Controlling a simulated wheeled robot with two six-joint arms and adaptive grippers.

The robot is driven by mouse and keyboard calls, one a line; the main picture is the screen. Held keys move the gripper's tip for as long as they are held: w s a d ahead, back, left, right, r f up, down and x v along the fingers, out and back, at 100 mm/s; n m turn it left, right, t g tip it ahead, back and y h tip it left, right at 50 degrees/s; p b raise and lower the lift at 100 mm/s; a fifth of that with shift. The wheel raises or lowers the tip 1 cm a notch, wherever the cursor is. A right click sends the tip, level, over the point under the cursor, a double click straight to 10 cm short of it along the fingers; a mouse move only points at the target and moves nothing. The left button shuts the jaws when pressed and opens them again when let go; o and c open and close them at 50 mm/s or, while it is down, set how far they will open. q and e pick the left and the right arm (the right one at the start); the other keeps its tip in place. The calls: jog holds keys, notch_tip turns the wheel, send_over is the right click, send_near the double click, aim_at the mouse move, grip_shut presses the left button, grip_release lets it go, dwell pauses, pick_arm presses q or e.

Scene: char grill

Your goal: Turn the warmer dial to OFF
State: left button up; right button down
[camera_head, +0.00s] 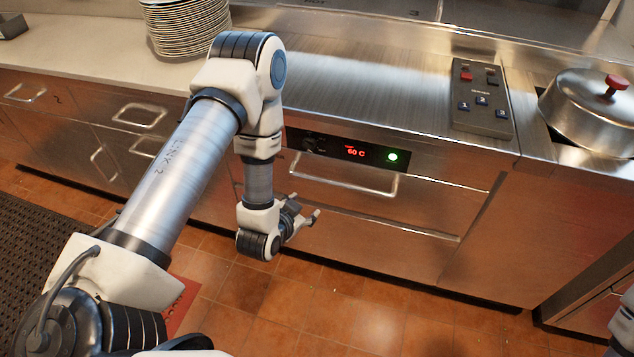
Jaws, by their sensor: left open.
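The warmer's black control panel (372,153) is set in the steel counter front. The warmer dial (313,144) is a dark knob at the panel's left end; its pointer is too small to read. The red display (355,152) reads 60 C and a green light (393,157) glows to its right. My left gripper (306,209) is open and empty, below the dial and in front of the drawer fronts, apart from the dial. My right gripper is not in view.
Drawer handles, such as the one below the panel (345,180), stick out from the front. A button box (481,99) and a lidded pot (590,108) are on the right. Stacked plates (187,25) stand behind my left arm. The tiled floor (350,300) in front is clear.

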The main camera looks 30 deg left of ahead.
aim_at(306, 148)
pick_arm(q)
jog(key=w+a+r+t+y+b, duration=0.1)
jog(key=w+a+t, duration=0.1)
jog(key=w, duration=0.1)
jog(key=w+a+r+t+b, duration=0.1)
jog(key=w+a+r+t, duration=0.1)
jog(key=w, duration=0.1)
jog(key=w+a+r+m+t+y+b, duration=0.1)
jog(key=w+a+t, duration=0.1)
jog(key=w, duration=0.1)
jog(key=shift+w+a+r+y, duration=0.1)
jog(key=shift+a+r+y, duration=0.15)
jog(key=shift+y, duration=0.05)
jog(key=x, duration=0.5)
jog(key=shift+f, duration=0.15)
jog(key=c, duration=1.1)
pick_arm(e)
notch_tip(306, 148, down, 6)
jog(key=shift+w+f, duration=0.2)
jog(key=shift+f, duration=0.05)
